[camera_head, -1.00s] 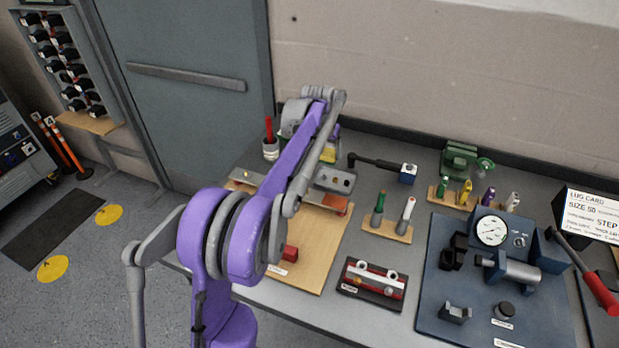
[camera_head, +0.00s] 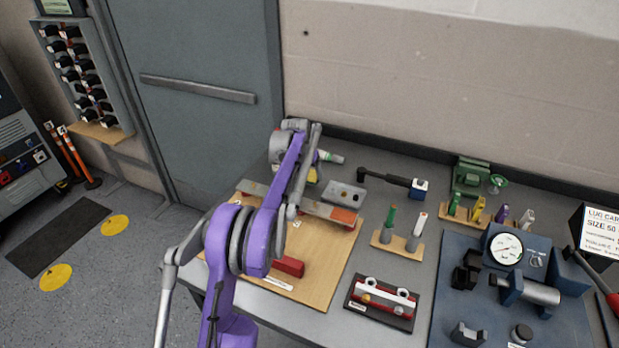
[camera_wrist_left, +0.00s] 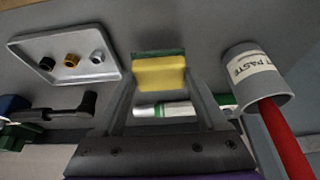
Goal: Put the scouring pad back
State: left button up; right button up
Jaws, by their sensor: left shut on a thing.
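The scouring pad, a yellow block with a dark green layer, shows in the left wrist view (camera_wrist_left: 159,73) between my fingertips. My left gripper (camera_wrist_left: 160,84) is shut on it. In the head view a bit of yellow pad (camera_head: 312,176) shows beside my left gripper (camera_head: 308,168), mostly hidden by my purple arm. The pad is near the back of the bench, left of a small metal tray (camera_head: 345,195). I cannot tell whether it touches the bench. My right gripper is not in view.
A paste cup (camera_wrist_left: 258,75) with a red handle stands close right of the gripper in the wrist view. A white-green tube (camera_wrist_left: 165,109) lies near. A wooden board (camera_head: 318,258) with a metal bar and red block (camera_head: 289,266) lies in front. A black-handled tool (camera_head: 390,179) is right.

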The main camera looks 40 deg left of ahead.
pick_arm(q)
jog(key=shift+f, duration=1.05)
jog(key=shift+f, duration=0.2)
jog(key=o, duration=1.4)
jog(key=shift+r, duration=0.1)
